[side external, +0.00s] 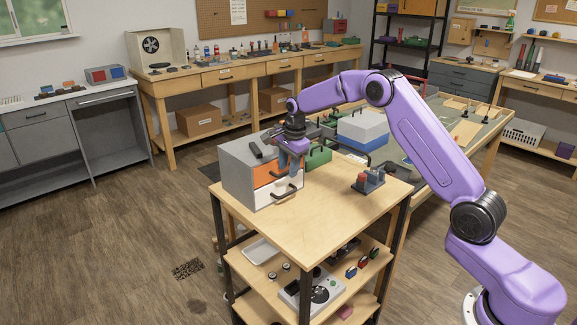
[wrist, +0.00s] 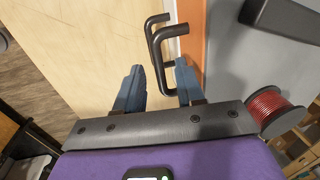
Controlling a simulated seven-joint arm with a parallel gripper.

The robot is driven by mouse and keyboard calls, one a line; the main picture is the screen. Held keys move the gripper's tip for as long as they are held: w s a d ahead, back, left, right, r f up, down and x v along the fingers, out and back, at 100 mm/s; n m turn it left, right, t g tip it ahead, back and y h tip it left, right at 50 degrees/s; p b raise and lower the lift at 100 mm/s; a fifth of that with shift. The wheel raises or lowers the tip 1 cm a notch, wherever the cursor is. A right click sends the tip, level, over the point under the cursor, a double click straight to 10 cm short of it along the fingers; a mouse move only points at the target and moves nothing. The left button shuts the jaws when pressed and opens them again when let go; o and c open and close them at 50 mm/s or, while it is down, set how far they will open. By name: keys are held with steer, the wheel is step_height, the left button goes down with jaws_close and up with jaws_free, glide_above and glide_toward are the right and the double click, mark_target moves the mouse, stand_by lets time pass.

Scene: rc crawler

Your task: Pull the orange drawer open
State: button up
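The orange drawer (side external: 272,174) is the upper front of a small grey cabinet (side external: 243,175) on the wooden cart top. Its front looks flush with the cabinet; it shows as a narrow orange strip in the wrist view (wrist: 192,38). Its black bar handle (wrist: 157,52) sticks out from that front. My gripper (side external: 288,168) is at the drawer front, pointing down. In the wrist view its blue fingers (wrist: 159,80) are apart, one on each side of the near part of the handle, with gaps visible.
A white drawer (side external: 268,195) with its own handle (side external: 285,192) sits below. A dark object (side external: 257,148) lies on the cabinet top. A red wire spool (wrist: 273,110) shows near my gripper. A green box (side external: 318,157) stands behind. The cart top (side external: 310,210) in front is clear.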

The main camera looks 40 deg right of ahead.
jaws_close()
steer(key=shift+s, duration=0.15)
steer(key=s, duration=1)
stand_by(0.4)
jaws_free()
steer(key=shift+s, duration=0.1)
steer(key=shift+r, duration=0.1)
